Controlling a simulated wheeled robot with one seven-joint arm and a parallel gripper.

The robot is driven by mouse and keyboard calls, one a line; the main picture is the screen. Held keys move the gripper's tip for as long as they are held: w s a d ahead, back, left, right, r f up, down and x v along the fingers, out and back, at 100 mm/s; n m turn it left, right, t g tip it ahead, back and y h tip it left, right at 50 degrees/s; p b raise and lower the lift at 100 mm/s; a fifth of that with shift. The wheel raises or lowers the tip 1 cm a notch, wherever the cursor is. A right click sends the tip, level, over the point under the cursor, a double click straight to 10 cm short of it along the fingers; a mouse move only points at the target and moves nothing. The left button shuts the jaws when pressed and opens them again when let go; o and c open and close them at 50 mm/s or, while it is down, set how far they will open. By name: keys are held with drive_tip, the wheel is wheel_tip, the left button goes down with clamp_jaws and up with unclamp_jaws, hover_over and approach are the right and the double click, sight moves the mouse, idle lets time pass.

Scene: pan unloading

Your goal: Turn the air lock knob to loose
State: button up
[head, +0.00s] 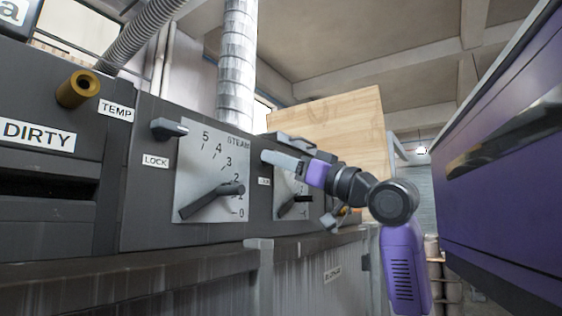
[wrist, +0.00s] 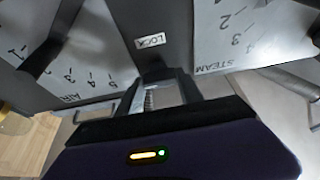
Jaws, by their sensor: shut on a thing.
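The air lock knob (wrist: 158,74) is mostly hidden between the fingers of my gripper (wrist: 160,93). Its small white LOCK label (wrist: 150,41) shows beside it in the wrist view. In the head view my gripper (head: 285,160) reaches from the right to the panel, at the upper left of the air dial plate (head: 292,211), and is shut on the knob. The knob's exact angle cannot be told. The air dial plate also shows at the left of the wrist view (wrist: 98,52), with its dark pointer.
The steam dial plate (head: 208,158) is left of my gripper, with a dark pointer (head: 212,200) near 1. The steam lock knob (head: 168,129) sits at its upper left. A brass knob (head: 77,89) is farther left. A purple cabinet (head: 505,165) stands at the right.

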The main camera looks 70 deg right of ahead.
drive_tip(key=shift+n, duration=0.6)
drive_tip(key=shift+d+r+n+g+y+p, duration=0.2)
drive_tip(key=shift+n+g+y, duration=0.8)
drive_tip(key=shift+n, duration=2.55)
drive_tip(key=shift+a+f+n+g+y+p, duration=0.15)
drive_tip(key=shift+n+g+y+p, duration=0.25)
drive_tip(key=shift+n+y, duration=2.15)
drive_tip(key=shift+d+r+n+g+y+p, duration=0.1)
drive_tip(key=shift+n+g+y+p, duration=0.4)
drive_tip(key=shift+n, duration=4)
drive_tip(key=o, duration=1.4)
drive_tip(key=shift+s, duration=0.1)
